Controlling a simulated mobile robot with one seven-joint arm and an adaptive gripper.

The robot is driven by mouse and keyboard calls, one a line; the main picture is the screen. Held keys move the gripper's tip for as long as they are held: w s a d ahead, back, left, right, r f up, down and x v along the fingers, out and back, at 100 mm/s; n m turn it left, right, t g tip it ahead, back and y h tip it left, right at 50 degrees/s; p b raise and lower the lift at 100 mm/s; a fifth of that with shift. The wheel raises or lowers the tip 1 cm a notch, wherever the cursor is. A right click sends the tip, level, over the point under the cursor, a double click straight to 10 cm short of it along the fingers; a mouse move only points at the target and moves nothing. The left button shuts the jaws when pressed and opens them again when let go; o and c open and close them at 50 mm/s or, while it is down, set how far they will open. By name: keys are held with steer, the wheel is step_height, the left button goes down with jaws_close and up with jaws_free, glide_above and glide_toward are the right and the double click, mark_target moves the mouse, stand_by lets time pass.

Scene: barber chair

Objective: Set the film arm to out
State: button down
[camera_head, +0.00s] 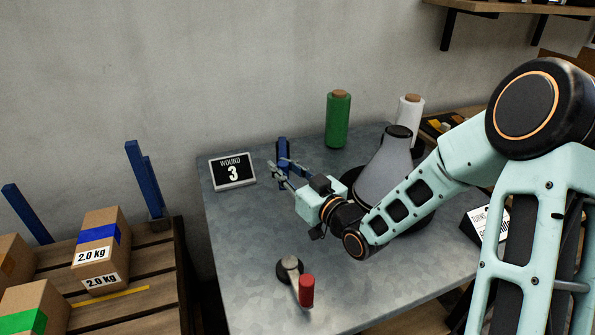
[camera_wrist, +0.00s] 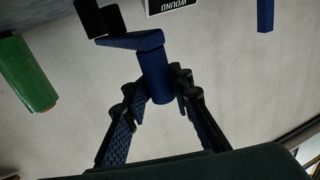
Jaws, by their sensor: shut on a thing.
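The film arm is a blue piece with an upright post (camera_head: 283,149) at the back of the grey table, and a bar runs from it toward the right. In the wrist view its blue handle (camera_wrist: 158,78) lies between the fingers, with a flat blue bar and a black block at its upper left. My gripper (camera_head: 280,171) is shut on this blue handle; it also shows in the wrist view (camera_wrist: 163,95). My gripper and forearm hide part of the film arm and its mount.
A sign (camera_head: 233,171) reads "WOUND 3". A crank with a red handle (camera_head: 306,291) stands at the table's front. Green (camera_head: 338,119) and white (camera_head: 410,106) rolls stand behind. A grey tapered load (camera_head: 384,168) is partly behind my arm. Boxes (camera_head: 101,245) sit on a pallet at left.

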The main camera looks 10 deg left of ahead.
steer(key=shift+s+a+f+g, duration=0.15)
steer(key=shift+s+a, duration=0.1)
steer(key=shift+a, duration=0.35)
steer(key=shift+s+a+g, duration=0.15)
steer(key=shift+s+a, duration=0.1)
steer(key=shift+a, duration=0.3)
steer(key=c, duration=1.7)
jaws_free()
steer(key=shift+c, duration=0.2)
steer(key=shift+d, duration=0.1)
steer(key=shift+d, duration=0.1)
steer(key=v, duration=0.7)
steer(key=shift+s, duration=0.1)
